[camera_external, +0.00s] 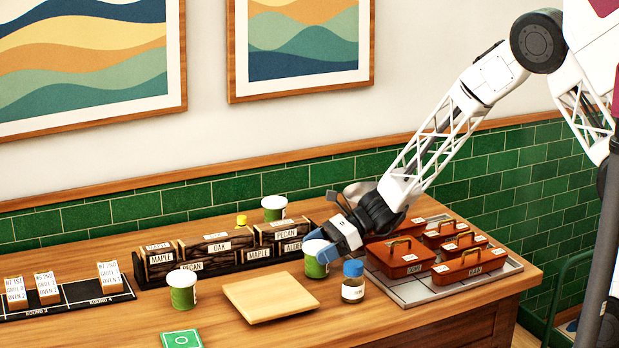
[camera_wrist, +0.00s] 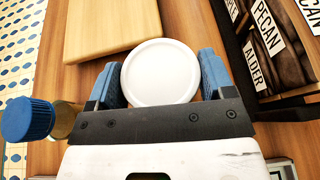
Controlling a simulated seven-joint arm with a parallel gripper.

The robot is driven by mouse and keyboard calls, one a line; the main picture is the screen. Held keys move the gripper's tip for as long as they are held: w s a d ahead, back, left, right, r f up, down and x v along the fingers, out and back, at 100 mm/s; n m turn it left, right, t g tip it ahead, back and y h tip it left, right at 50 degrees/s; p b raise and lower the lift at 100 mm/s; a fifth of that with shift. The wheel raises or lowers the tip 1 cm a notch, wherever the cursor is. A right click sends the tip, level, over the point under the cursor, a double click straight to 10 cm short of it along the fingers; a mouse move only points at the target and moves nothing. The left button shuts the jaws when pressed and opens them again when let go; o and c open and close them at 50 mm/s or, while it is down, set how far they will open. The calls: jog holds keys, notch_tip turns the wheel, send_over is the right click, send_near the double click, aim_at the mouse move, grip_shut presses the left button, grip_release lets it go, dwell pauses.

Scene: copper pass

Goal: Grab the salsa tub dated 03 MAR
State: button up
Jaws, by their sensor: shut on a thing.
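My gripper (camera_external: 330,246) is shut on a green and white tub (camera_external: 314,262), near the right end of the wood blocks. In the wrist view the blue fingers of my gripper (camera_wrist: 160,76) sit on either side of the tub's round white lid (camera_wrist: 160,70). A second green and white tub (camera_external: 183,289) stands left of the cutting board. A third tub (camera_external: 274,208) stands behind the wood blocks. No date can be read on any tub, so I cannot tell which is 03 MAR. I cannot tell whether the held tub touches the table.
A blue-lidded jar (camera_external: 353,281) stands close to the right of the held tub; it also shows in the wrist view (camera_wrist: 28,119). A cutting board (camera_external: 268,297) lies in front. Labelled wood blocks (camera_external: 205,250) stand behind. A tray (camera_external: 425,292) with several copper-coloured lidded boxes is right.

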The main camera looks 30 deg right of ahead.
aim_at(319, 245)
notch_tip(319, 245, up, 9)
jog(key=shift+r, duration=0.15)
dwell(0.4)
jog(key=shift+r, duration=0.1)
dwell(0.4)
